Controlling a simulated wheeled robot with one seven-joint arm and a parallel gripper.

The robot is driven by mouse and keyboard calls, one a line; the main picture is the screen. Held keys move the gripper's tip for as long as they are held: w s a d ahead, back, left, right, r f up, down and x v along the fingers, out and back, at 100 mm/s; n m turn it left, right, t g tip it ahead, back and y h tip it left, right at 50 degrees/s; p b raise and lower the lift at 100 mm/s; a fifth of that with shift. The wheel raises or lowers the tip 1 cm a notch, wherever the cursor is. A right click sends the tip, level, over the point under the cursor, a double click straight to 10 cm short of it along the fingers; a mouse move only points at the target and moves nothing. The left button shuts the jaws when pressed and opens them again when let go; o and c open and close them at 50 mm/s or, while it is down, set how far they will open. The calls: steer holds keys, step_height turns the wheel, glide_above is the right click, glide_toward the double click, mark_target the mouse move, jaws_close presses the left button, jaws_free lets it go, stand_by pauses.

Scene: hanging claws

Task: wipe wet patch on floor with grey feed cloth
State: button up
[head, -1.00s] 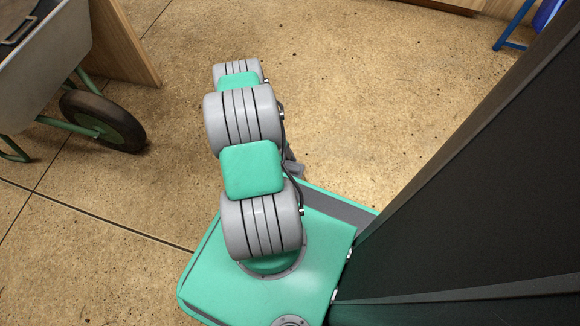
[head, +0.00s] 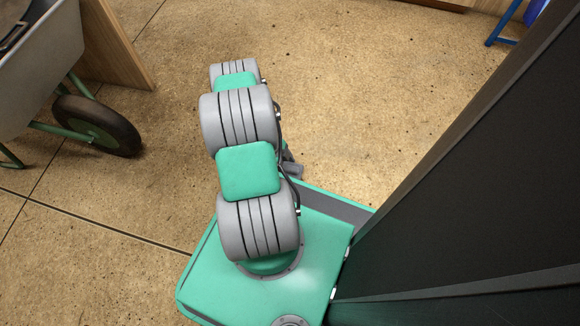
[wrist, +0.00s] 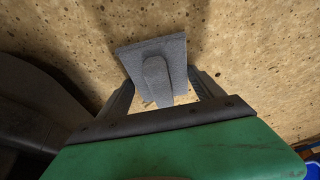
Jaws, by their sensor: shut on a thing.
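The grey feed cloth (wrist: 153,58) shows in the wrist view as a flat grey pad with a raised ridge along its middle. My gripper (wrist: 159,86) is shut on this ridge, with one finger on each side. The pad is over speckled tan floor, with dark shadow around it; I cannot tell whether it touches the floor. In the head view my arm hides the cloth and most of the gripper. I cannot make out a wet patch in either view.
A wheelbarrow (head: 38,58) with a black tyre (head: 97,125) stands at the left, beside a wooden panel (head: 112,45). Blue legs (head: 498,33) show at the top right. A tall dark panel (head: 460,190) fills the right side. The floor (head: 370,80) ahead is clear.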

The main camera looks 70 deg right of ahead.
steer(key=shift+w+f, duration=0.1)
steer(key=shift+w, duration=0.6)
steer(key=shift+r+p, duration=2.25)
steer(key=shift+r, duration=0.75)
